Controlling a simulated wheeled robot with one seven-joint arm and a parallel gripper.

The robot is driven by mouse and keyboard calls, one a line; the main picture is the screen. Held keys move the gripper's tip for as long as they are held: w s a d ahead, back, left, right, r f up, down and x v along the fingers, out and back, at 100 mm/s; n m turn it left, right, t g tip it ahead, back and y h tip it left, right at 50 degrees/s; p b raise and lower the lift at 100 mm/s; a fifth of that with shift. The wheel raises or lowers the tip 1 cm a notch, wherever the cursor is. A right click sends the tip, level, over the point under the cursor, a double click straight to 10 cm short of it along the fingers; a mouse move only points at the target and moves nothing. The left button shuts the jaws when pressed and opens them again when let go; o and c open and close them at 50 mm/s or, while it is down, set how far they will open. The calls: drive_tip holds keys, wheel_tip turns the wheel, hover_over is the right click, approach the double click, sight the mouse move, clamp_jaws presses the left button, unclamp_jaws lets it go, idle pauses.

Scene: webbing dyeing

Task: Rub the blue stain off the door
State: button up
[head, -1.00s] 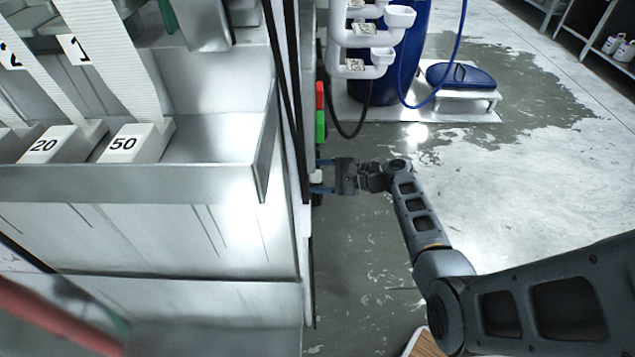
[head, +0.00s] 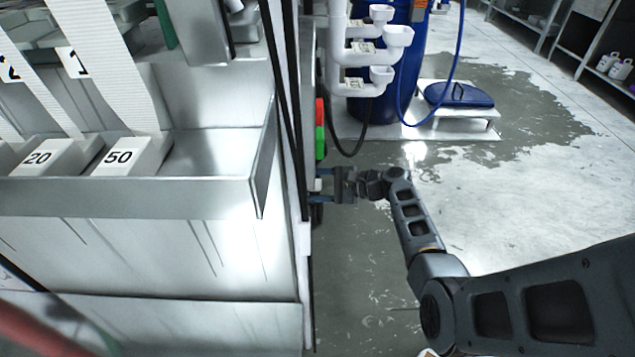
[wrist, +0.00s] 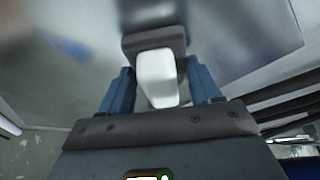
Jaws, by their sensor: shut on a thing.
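My gripper (wrist: 160,88) has blue fingers on both sides of a white block (wrist: 158,78) and is shut on it. The block has a dark grey pad (wrist: 155,41) at its far end, facing the metal door (wrist: 245,40). I cannot tell whether the pad touches the door. The blue stain (wrist: 70,46) is a blurred smear on the door, to the left of the pad and apart from it. In the head view my gripper (head: 324,187) is beside the machine's right side, which shows nearly edge-on, so the stain is hidden there.
A metal tray (head: 150,192) with numbered white weights (head: 118,157) juts out at left. Red and green parts (head: 319,142) sit just beyond my gripper. White pipes (head: 345,50), a blue barrel (head: 400,90) and a blue lid (head: 458,95) stand behind. The floor at right is open.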

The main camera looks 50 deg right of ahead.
drive_tip(key=s+a+p, duration=0.6)
drive_tip(key=a, duration=0.3)
drive_tip(key=shift+s, duration=0.4)
idle(0.6)
drive_tip(key=s+d, duration=0.3)
drive_tip(key=s, duration=0.1)
drive_tip(key=shift+s+d, duration=0.4)
idle(0.3)
drive_tip(key=shift+s+d, duration=0.9)
drive_tip(key=shift+s, duration=0.3)
